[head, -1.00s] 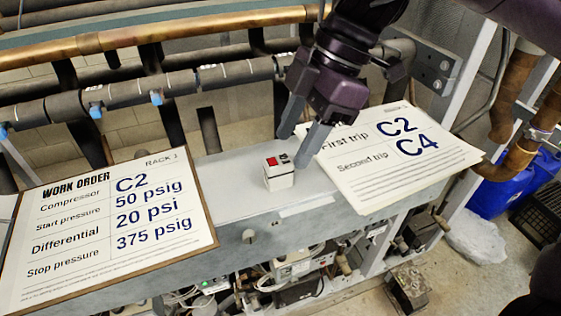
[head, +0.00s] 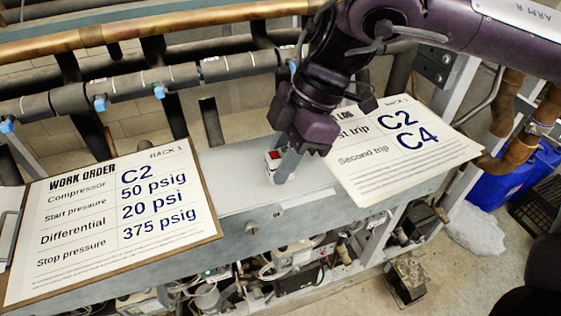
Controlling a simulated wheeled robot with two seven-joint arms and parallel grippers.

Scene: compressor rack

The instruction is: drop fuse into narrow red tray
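I see no fuse and no narrow red tray in the head view. A small white box with a red and dark top (head: 269,165) stands on the grey metal ledge. My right gripper (head: 287,166) points down at this box. One grey finger covers the box's right side; the other finger is not clearly seen. I cannot tell whether the fingers touch the box or how far apart they are. My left gripper is not in view.
A trip log sheet (head: 403,160) lies at the right. Pipes (head: 150,89) run behind. A blue bin (head: 497,188) stands at the right on the floor.

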